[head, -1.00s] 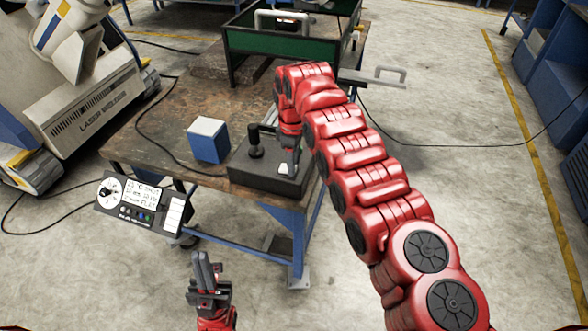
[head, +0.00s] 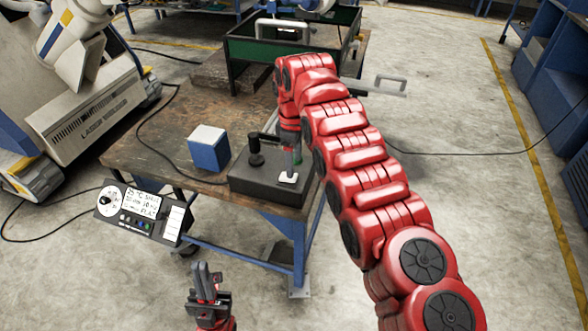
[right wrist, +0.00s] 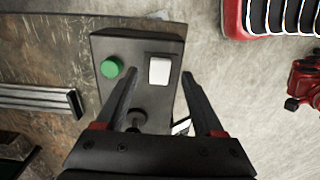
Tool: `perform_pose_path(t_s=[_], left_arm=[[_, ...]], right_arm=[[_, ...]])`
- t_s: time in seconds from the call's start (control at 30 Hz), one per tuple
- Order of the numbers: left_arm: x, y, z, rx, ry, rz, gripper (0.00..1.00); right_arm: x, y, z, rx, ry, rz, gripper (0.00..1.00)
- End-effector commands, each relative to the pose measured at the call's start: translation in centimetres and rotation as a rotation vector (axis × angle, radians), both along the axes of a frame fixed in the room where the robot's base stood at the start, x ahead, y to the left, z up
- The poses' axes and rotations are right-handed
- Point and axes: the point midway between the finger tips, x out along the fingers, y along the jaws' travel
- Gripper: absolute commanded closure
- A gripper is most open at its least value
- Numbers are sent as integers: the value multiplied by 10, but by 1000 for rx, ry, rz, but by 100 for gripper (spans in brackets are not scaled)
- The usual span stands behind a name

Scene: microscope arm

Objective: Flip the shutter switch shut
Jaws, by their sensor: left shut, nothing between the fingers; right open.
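The shutter switch is a white rocker (head: 288,177) on a dark control box (head: 250,181) at the table's near corner. It also shows in the right wrist view (right wrist: 159,71), set in a black frame. My right gripper (right wrist: 159,76) is open above the box, pointing down, its fingertips on either side of the switch and apart from it. In the head view my right arm partly hides the box's far side. I cannot tell which way the rocker is tilted. My left gripper (head: 206,275) is shut and empty, low in front of the table.
A green button (right wrist: 112,67) and a black joystick (head: 255,150) are on the same box. A blue and white block (head: 208,148) stands to its left on the table (head: 165,150). A panel with a dial (head: 140,212) is at the table's front left. A green-sided tray stands behind.

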Motion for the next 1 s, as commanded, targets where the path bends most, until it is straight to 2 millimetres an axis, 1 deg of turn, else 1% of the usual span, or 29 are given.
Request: perform_pose_path(t_s=[0.03, 0.07, 0.1, 0.13, 0.3, 0.5, 0.6, 0.7, 0.83, 1.0], left_arm=[[0, 0, 7, 0, -1, 0, 100], [0, 0, 9, 0, -1, 0, 100], [0, 0, 16, 0, -1, 0, 100], [0, 0, 29, 0, 0, 0, 100], [0, 0, 65, 0, -1, 0, 100], [0, 0, 101, 0, -1, 0, 100], [0, 0, 114, 0, -1, 0, 100], [0, 0, 123, 0, -1, 0, 100], [0, 0, 127, 0, -1, 0, 100], [0, 0, 127, 0, -1, 0, 100]], right_arm=[[0, 4, 15, 2, -4, 4, 30], [0, 3, 22, 3, -4, 3, 30], [0, 3, 33, 2, -3, 2, 30], [0, 1, 43, 2, -2, 0, 30], [0, 0, 76, 1, 0, -1, 30], [0, 1, 112, 2, -2, 0, 30], [0, 1, 124, 0, 1, 0, 30], [0, 1, 132, 1, 0, 0, 30], [0, 1, 137, 1, -1, 0, 30], [0, 1, 136, 1, -1, 0, 30]])
